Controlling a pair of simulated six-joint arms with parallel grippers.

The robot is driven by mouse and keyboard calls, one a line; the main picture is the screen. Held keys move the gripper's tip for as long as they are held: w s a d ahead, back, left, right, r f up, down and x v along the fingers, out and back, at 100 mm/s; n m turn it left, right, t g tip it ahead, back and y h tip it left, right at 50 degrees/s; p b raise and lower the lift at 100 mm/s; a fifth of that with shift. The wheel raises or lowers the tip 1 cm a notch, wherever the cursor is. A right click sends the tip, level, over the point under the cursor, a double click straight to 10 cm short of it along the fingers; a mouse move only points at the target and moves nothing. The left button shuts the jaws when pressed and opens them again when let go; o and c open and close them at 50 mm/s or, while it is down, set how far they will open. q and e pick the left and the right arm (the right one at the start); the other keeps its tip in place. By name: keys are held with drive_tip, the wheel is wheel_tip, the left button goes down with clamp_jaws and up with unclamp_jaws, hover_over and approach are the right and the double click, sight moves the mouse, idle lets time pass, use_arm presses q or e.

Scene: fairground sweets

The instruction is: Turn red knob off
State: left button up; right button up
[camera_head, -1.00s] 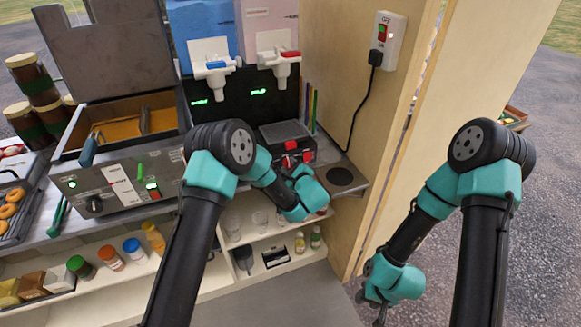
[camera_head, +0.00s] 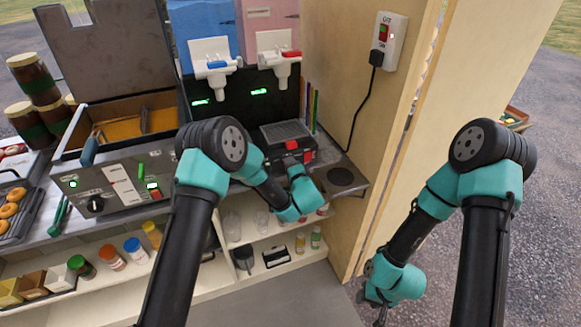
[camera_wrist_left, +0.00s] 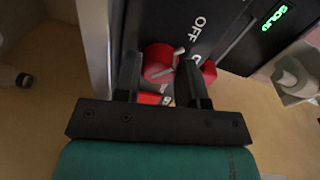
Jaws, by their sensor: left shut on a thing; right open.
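A red knob (camera_wrist_left: 158,60) with a pale pointer line sits on a black panel in the left wrist view. My left gripper (camera_wrist_left: 161,80) is shut on this knob, with one dark finger on each side. White "OFF" lettering (camera_wrist_left: 199,30) shows to the right of the knob. In the head view my left gripper (camera_head: 292,170) reaches the front of the black machine with the drip grate (camera_head: 285,130), and mostly hides the held knob. My right gripper (camera_head: 377,308) hangs low beside the wooden wall, open and empty.
A second red knob (camera_wrist_left: 208,72) is close beside my right-hand finger in the wrist view. Dispensers with a blue lever (camera_head: 217,65) and a red lever (camera_head: 290,54) stand above. A fryer box (camera_head: 125,190) is left, and a wall socket (camera_head: 388,40) is right.

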use_arm(q)
drive_tip(key=shift+n, duration=0.7)
drive_tip(key=o, duration=0.9)
drive_tip(key=shift+o, duration=0.2)
